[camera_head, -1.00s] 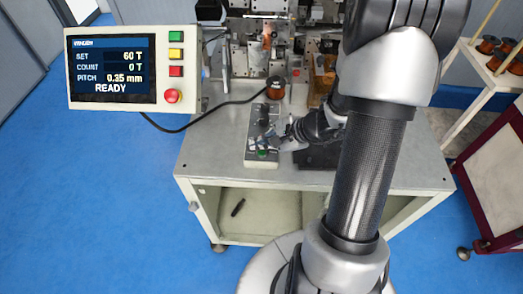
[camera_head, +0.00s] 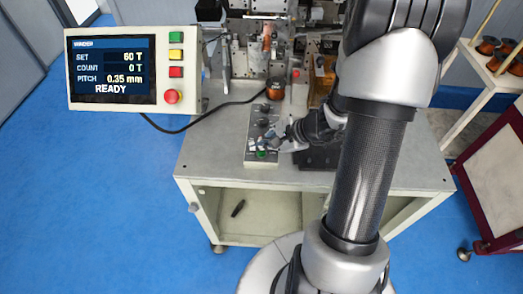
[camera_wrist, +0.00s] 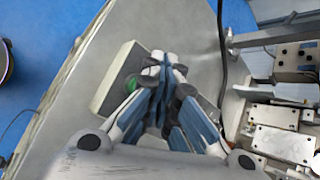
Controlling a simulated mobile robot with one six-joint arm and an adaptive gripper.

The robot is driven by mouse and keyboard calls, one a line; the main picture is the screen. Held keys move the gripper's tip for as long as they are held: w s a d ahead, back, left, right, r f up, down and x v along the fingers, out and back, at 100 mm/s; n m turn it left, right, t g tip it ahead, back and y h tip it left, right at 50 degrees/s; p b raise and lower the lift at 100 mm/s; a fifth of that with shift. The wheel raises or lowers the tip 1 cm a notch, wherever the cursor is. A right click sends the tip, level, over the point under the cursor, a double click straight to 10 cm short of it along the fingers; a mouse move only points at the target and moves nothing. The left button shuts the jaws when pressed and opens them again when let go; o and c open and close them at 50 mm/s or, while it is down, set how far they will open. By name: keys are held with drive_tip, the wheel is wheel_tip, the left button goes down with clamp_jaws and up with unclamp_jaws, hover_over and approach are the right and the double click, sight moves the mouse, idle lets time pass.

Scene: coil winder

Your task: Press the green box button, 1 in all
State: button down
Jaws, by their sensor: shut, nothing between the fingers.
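The green button (camera_head: 262,155) sits at the near end of a narrow grey control box (camera_head: 262,134) lying on the machine table. In the wrist view the green button (camera_wrist: 132,84) shows beside the left finger, partly covered by it. My gripper (camera_head: 277,144) is shut and empty, low over the near half of the box, close to the button. In the wrist view my gripper's fingertips (camera_wrist: 164,60) meet over the box, to the right of the green button. I cannot tell whether any finger touches the box.
A display panel (camera_head: 185,100) at the left reads READY, count 0 T, and carries its own green, yellow and red buttons. A copper spool (camera_head: 275,88) stands behind the box. Winder fixtures fill the table's back. A black cable (camera_head: 205,118) runs left of the box.

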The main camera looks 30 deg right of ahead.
drive_tip(key=shift+f, duration=0.15)
drive_tip(key=shift+f+b, duration=0.3)
drive_tip(key=shift+b, duration=0.35)
